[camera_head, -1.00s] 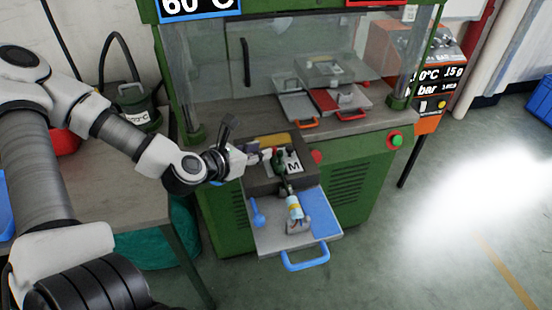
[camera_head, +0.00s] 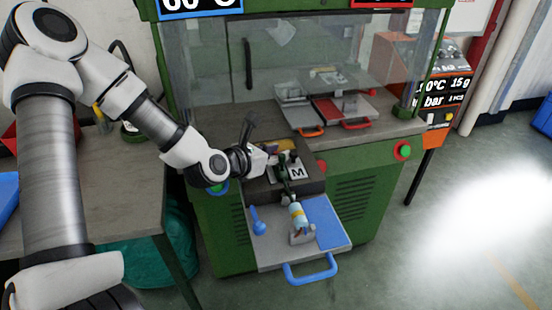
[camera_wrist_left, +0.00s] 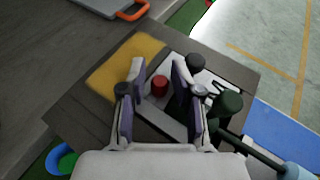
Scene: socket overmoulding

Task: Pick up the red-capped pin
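The red-capped pin shows in the left wrist view as a round red cap (camera_wrist_left: 160,85) on top of the dark block (camera_wrist_left: 225,72). My left gripper (camera_wrist_left: 158,80) is open, with one finger on each side of the red cap and a gap to each. Its white and purple fingers point at the block. In the head view my left gripper (camera_head: 270,158) is at the left side of the block, and I cannot make out the pin there. My right gripper is not in view.
A yellow pad (camera_wrist_left: 125,67), dark knobs (camera_wrist_left: 229,104) and a white plate marked M (camera_head: 297,173) are on the block. A pull-out tray (camera_head: 272,247) with a blue handle (camera_head: 311,269) holds a cyan and yellow cylinder (camera_head: 298,214).

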